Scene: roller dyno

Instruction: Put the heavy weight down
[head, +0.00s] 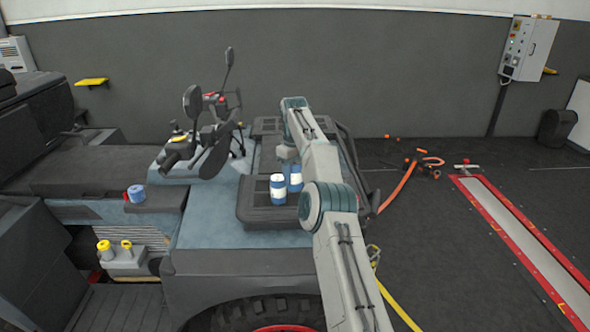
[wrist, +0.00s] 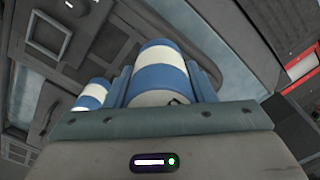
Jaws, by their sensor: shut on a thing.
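Two blue-and-white cylindrical weights show in the head view, close together over the dark tray (head: 245,215) on the vehicle's blue-grey deck. My gripper (head: 291,165) reaches down to the right-hand, farther weight (head: 296,180). In the wrist view, my gripper (wrist: 161,80) has a finger on each side of a blue-and-white weight (wrist: 160,72) and is shut on it. The other weight (head: 278,190) stands upright, free of the fingers; it also shows at the left of the wrist view (wrist: 92,95). I cannot tell whether the held weight touches the tray, nor which weight is heavier.
Control levers and a mirror (head: 192,103) stand on the deck to the left. A blue roll (head: 136,193) and yellow-capped fittings (head: 104,246) are farther left. Orange parts (head: 432,161) lie on the floor at right, near a red-edged floor strip (head: 500,215).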

